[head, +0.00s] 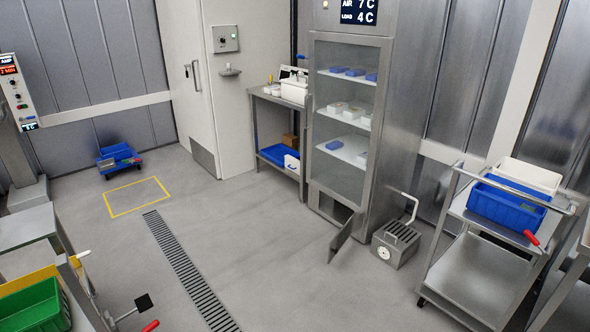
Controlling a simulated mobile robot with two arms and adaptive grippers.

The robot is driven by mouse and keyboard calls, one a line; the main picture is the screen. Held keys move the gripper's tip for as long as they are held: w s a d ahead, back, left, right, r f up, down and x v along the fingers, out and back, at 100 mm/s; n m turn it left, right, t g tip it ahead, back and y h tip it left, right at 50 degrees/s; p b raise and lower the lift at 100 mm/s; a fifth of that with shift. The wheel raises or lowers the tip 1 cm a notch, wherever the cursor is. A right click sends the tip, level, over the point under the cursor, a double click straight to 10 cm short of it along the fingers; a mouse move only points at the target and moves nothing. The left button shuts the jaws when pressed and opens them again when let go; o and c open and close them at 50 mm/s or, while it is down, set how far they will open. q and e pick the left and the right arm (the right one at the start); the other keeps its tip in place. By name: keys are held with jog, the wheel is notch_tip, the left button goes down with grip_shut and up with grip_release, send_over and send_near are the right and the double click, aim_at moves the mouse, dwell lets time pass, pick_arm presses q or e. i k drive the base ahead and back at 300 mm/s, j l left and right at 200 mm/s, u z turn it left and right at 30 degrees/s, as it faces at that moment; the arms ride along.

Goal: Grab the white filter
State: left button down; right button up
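No thing in the head view can be told for sure as the white filter. A small metal box (397,246) with a slatted top, a raised handle and a round white disc (384,253) on its front stands on the floor, right of the glass-door cabinet (345,130). A low hatch door (341,237) at the cabinet's foot stands open; the inside behind it is dark. Neither of my grippers is in view.
A steel cart (480,272) with a blue bin (505,207) and a white bin (531,175) stands at right. A green bin (35,308) is at lower left. A blue trolley (119,158) stands at the back left. The middle floor, with a drain grate (190,272), is clear.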

aim_at(293, 163)
jog(key=i+j+u, duration=0.25)
jog(key=i, duration=0.5)
jog(key=i+u, duration=0.25)
jog(key=i, duration=3.1)
jog(key=i+z, duration=0.4)
jog(key=i+j+z, duration=0.4)
jog(key=i, duration=0.15)
jog(key=i+j+z, duration=0.4)
jog(key=i+l, duration=0.05)
jog(key=l, duration=0.05)
